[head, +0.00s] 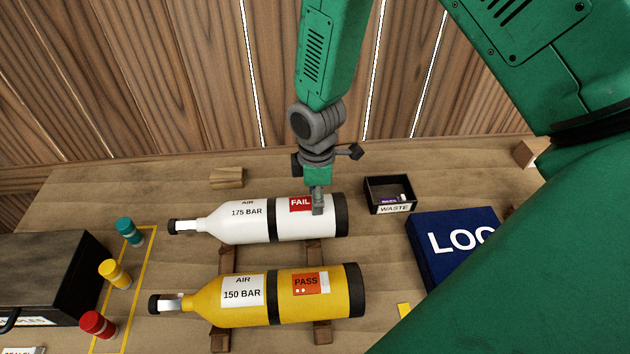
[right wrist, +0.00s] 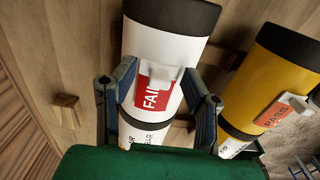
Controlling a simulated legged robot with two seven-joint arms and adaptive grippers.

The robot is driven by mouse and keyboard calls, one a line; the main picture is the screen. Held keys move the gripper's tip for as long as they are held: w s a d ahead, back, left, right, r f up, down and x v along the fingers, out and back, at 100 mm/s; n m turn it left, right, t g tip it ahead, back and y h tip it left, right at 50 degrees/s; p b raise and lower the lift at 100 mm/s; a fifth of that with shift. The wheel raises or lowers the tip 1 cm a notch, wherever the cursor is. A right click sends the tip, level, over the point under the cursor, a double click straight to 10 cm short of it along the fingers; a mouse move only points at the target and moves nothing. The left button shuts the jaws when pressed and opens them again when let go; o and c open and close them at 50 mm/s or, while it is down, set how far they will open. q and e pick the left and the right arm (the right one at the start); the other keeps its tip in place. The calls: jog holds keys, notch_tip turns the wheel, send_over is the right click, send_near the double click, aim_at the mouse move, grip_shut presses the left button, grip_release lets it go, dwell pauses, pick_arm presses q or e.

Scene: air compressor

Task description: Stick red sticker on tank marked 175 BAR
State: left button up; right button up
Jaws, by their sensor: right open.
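The white tank (head: 240,222) marked AIR 175 BAR lies on its side, with a black band and black end. A red FAIL sticker (head: 299,204) is on its upper right side. My right gripper (head: 318,207) is above the tank, at the sticker's right edge. In the right wrist view its open fingers (right wrist: 160,74) stand on either side of the white tank (right wrist: 168,40). The red FAIL sticker (right wrist: 152,102) and a white tab (right wrist: 158,74) show between them. I cannot tell whether the fingers touch the tank. My left gripper is not in view.
A yellow 150 BAR tank (head: 210,302) with an orange PASS sticker (head: 306,284) lies in front. A black WASTE bin (head: 390,209) and a blue LOG book (head: 440,265) are to the right. Teal, yellow and red containers (head: 99,325) stand at left beside a black box (head: 45,275).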

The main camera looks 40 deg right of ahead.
notch_tip(320, 180, up, 12)
dwell(0.5)
jog(key=shift+f, duration=0.15)
